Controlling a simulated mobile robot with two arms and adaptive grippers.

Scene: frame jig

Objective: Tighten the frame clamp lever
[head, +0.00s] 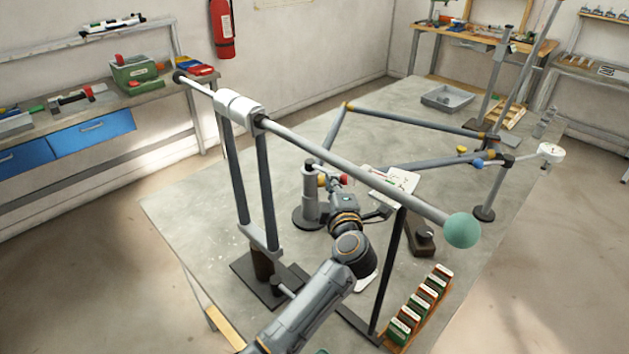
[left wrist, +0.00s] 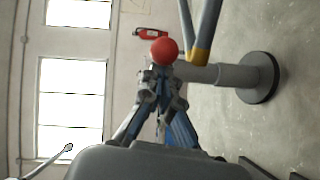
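The clamp lever's red ball knob (head: 343,180) shows at the middle of the head view, beside a grey post (head: 310,190) on a round base. In the left wrist view the red knob (left wrist: 164,50) lies right at my fingertips. The post (left wrist: 235,77) lies sideways to its right. My left gripper (head: 339,190) reaches the lever from the front. In the left wrist view the left gripper's fingers (left wrist: 162,76) converge close behind the knob; whether they touch or grip the lever is unclear. The lever's shaft is mostly hidden. My right gripper is not in view.
A long bar with a green ball (head: 463,230) crosses above the table, close over my left arm. Grey frame tubes (head: 415,121) lie behind. A rack of green-and-white blocks (head: 418,305) stands at the front right. The left table surface (head: 190,215) is clear.

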